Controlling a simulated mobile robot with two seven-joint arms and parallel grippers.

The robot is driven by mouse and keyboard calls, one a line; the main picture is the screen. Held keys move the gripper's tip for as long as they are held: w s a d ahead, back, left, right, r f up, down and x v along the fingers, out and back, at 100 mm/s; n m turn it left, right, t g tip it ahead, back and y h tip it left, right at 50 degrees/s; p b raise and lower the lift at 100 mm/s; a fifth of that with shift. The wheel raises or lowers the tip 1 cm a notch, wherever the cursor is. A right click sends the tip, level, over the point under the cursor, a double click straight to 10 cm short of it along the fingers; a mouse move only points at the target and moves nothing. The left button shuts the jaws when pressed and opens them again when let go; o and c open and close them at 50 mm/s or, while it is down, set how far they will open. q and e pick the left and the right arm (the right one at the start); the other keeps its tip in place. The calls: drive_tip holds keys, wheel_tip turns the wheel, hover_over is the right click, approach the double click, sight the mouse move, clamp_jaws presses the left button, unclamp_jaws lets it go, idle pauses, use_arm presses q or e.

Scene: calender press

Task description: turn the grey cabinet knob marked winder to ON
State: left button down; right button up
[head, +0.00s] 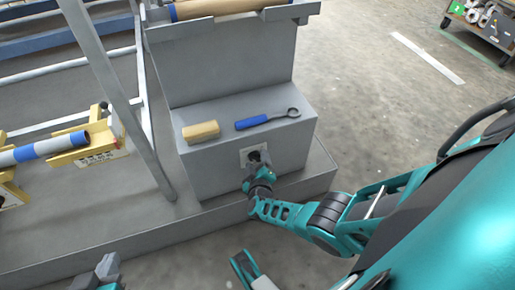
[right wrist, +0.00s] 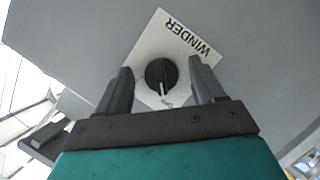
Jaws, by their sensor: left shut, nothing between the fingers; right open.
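The black winder knob (right wrist: 161,72) sits on a white plate (right wrist: 150,45) lettered WINDER, which appears rotated in the right wrist view. The knob's pale pointer line faces the bottom of that picture; a small marking beside it is not legible. My right gripper (right wrist: 160,66) is open, with one finger on each side of the knob; I cannot tell whether either touches it. In the head view the plate (head: 244,156) is on the grey cabinet's (head: 220,168) front, with my right gripper (head: 257,163) partly covering the knob. My left gripper (head: 108,267) is shut and empty at lower left.
A grey frame post (head: 120,90) stands to the left. A roll (head: 45,148) rests on yellow supports. Open floor (head: 370,120) lies to the right.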

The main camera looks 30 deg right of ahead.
drive_tip(key=shift+c, duration=0.3)
drive_tip(key=c, duration=1)
